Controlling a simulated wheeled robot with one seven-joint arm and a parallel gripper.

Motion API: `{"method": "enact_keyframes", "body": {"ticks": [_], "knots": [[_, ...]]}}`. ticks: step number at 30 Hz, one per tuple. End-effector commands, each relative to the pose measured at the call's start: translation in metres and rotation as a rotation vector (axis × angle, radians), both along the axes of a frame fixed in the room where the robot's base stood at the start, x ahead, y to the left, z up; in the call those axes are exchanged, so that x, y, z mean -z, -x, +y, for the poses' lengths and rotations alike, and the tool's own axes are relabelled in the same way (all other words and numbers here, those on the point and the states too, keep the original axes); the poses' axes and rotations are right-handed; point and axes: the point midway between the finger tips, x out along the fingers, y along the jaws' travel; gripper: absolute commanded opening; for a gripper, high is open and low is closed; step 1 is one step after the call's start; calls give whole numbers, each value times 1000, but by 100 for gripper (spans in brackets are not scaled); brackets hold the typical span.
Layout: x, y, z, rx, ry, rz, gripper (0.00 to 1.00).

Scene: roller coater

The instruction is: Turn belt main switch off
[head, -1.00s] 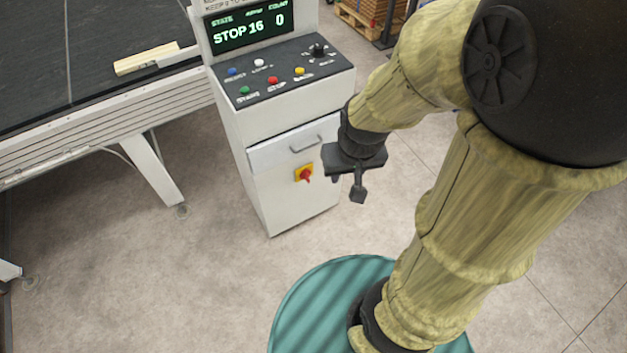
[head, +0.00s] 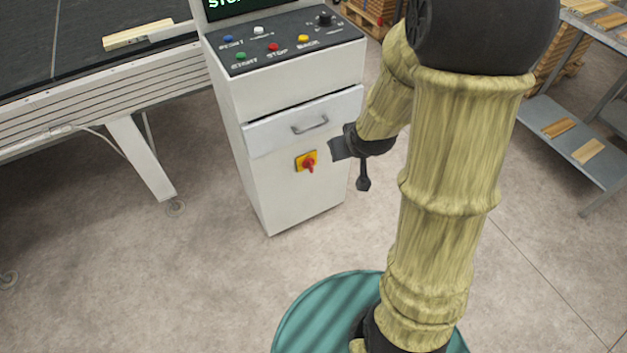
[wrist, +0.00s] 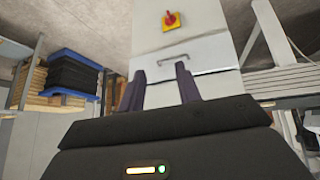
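The belt main switch (head: 307,163) is a red rotary knob on a yellow plate, on the front of the grey control cabinet (head: 290,195) below its drawer. It also shows near the top of the wrist view (wrist: 171,20), where the picture looks upside down. The knob's exact turn angle is too small to tell. My gripper (head: 350,167) is to the right of the switch in the head view, apart from it. In the wrist view its two dark fingers (wrist: 159,92) stand apart with nothing between them.
The drawer handle (head: 309,125) sticks out just above the switch. The button panel (head: 285,43) tops the cabinet. A conveyor (head: 90,88) stands at left and a shelf (head: 580,150) at right. The floor before the cabinet is clear.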

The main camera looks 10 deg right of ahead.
Motion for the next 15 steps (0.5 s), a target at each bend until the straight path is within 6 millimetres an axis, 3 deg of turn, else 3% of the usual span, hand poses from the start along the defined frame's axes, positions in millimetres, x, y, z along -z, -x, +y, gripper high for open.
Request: {"method": "enact_keyframes", "body": {"ticks": [1, 15], "knots": [[30, -7, -2, -9, -1, -22, 34], [160, -68, -9, -109, -29, -281, 34]]}}
